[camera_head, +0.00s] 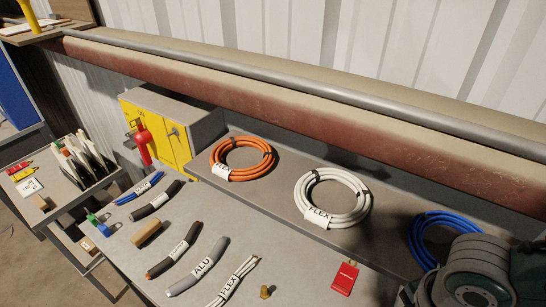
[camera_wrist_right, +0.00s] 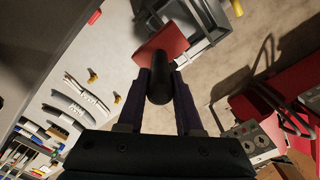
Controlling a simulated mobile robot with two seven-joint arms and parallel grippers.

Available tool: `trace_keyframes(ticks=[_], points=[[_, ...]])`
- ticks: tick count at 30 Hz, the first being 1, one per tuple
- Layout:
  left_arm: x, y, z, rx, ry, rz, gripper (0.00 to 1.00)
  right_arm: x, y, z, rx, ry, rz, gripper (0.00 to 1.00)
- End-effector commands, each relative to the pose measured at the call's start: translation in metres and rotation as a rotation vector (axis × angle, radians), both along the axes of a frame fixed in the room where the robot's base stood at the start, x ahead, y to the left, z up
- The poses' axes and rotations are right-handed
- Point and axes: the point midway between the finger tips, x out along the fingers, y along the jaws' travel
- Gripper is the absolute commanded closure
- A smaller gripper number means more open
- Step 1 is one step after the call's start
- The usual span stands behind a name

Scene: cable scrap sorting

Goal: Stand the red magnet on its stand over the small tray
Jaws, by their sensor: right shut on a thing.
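In the right wrist view, my right gripper (camera_wrist_right: 160,88) is shut on the black handle (camera_wrist_right: 160,80) of the red magnet. The red magnet (camera_wrist_right: 158,45) shows as a flat red block beyond the fingertips, tilted in the picture. A grey tray-like shape with a dark frame (camera_wrist_right: 212,30) lies behind and beside the magnet; I cannot tell whether they touch or which part is the stand. The head view shows neither the magnet nor the right gripper. My left gripper is in neither view.
The bench carries labelled cable pieces (camera_head: 203,266), an orange coil (camera_head: 242,158), a white coil (camera_head: 332,198), a blue coil (camera_head: 432,232) and a red tag-like block (camera_head: 345,278). A yellow-fronted box (camera_head: 158,132) stands at the back. Red equipment (camera_wrist_right: 285,100) stands at the right in the wrist view.

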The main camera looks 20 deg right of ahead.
Motion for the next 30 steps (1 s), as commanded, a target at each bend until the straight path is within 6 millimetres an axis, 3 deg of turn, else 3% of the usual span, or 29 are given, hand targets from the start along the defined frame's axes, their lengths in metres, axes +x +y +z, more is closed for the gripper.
trace_keyframes(ticks=[30], points=[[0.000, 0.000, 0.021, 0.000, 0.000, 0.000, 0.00, -0.056, -0.030, 0.002, 0.000, -0.002, 0.000, 1.00]])
